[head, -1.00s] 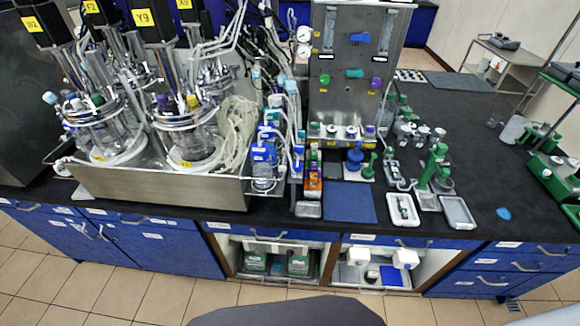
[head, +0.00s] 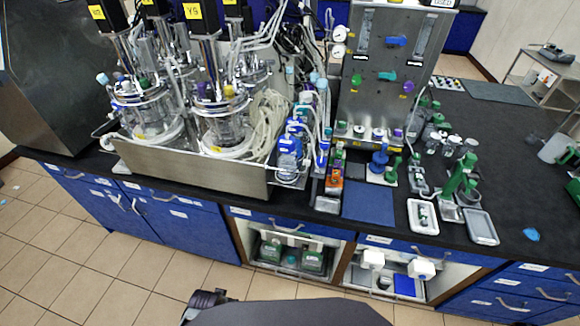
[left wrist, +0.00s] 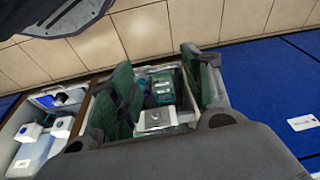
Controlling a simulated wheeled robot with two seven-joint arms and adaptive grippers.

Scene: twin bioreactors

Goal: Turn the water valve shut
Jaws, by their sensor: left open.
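The upright steel panel (head: 375,105) stands on the bench right of the bioreactors. It carries a blue valve handle (head: 397,41) near its top. I cannot read which is the water valve; the blue handle lies roughly crosswise. My left gripper (left wrist: 160,85) is open and empty in the left wrist view, in front of the cabinets and far below the panel. A dark part of my left arm shows at the head view's bottom edge. My right gripper is out of view.
Twin glass bioreactors (head: 222,115) stand in a steel tray (head: 190,172) at the left. Open cabinets (head: 340,275) are below; the floor in front is clear.

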